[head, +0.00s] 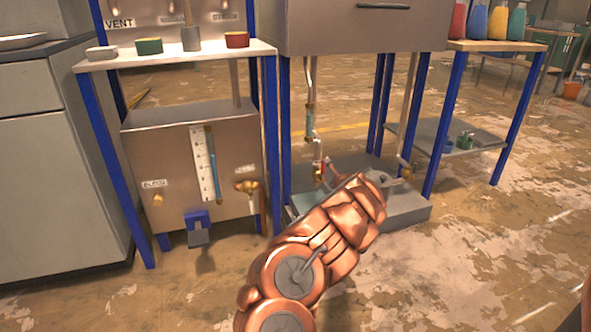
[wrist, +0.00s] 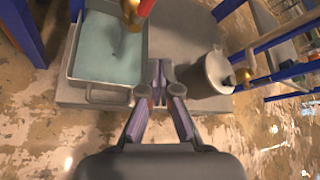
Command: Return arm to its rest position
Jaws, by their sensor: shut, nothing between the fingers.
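My gripper (wrist: 160,85) shows in the wrist view with its two fingers together and nothing held between them. It points down over the grey platform (wrist: 182,38), between a tray of pale teal liquid and a grey cylindrical vessel. I cannot tell how high above the platform it is. In the head view my copper-coloured arm (head: 335,225) reaches from the bottom middle up toward the low platform under the steel chamber; the fingers are hidden there.
The tray (wrist: 72,72) is left of my fingers, the vessel (wrist: 213,72) right. A brass fitting (wrist: 136,12) hangs above the tray. Blue legs (head: 436,135) and pipes (head: 310,95) stand around the platform. A gauge cabinet (head: 180,145) is at left. Floor (head: 480,250) is open at right.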

